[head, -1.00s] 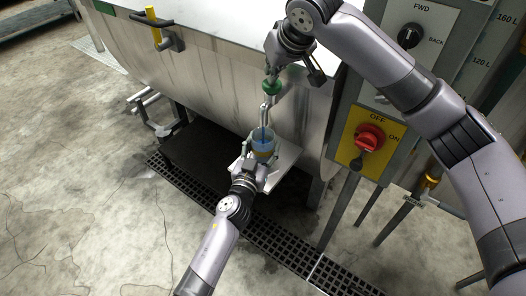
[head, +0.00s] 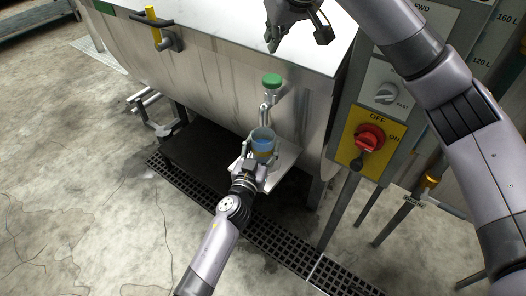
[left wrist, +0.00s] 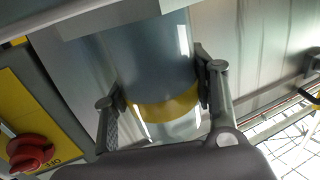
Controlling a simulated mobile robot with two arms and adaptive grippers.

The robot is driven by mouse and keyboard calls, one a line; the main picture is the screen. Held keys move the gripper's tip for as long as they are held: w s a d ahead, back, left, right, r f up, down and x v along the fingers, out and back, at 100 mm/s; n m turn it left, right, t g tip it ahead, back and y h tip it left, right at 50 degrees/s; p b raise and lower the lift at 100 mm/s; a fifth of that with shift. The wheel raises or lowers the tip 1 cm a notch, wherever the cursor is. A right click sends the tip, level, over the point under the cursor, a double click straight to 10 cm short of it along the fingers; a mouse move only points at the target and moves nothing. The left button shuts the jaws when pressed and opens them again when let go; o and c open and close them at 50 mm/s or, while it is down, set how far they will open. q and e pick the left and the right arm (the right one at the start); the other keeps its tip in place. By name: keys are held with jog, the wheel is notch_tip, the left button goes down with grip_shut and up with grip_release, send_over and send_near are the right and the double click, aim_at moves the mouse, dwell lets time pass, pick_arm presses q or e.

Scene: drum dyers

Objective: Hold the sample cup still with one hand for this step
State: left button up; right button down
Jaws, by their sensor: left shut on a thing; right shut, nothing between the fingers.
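The sample cup (head: 263,134) is clear, with blue in it, and stands upright below a metal tap (head: 267,105) on the drum's front. The tap has a green knob (head: 272,80). My left gripper (head: 258,158) is shut around the cup from the near side. In the left wrist view the cup (left wrist: 155,60) fills the space between the fingers, with a yellow band low on it; its rim is hard to make out there. My right gripper (head: 271,45) is shut and empty, above and apart from the green knob.
A pale plate (head: 285,163) lies under the cup. The steel drum housing (head: 215,75) stands behind. A control panel with a red switch (head: 369,137) is to the right. A floor grating (head: 285,242) runs below; open concrete lies left.

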pick_arm(q)
jog(key=o, duration=1.3)
jog(key=shift+c, duration=0.2)
jog(key=v, duration=1.2)
jog(key=shift+s, duration=0.1)
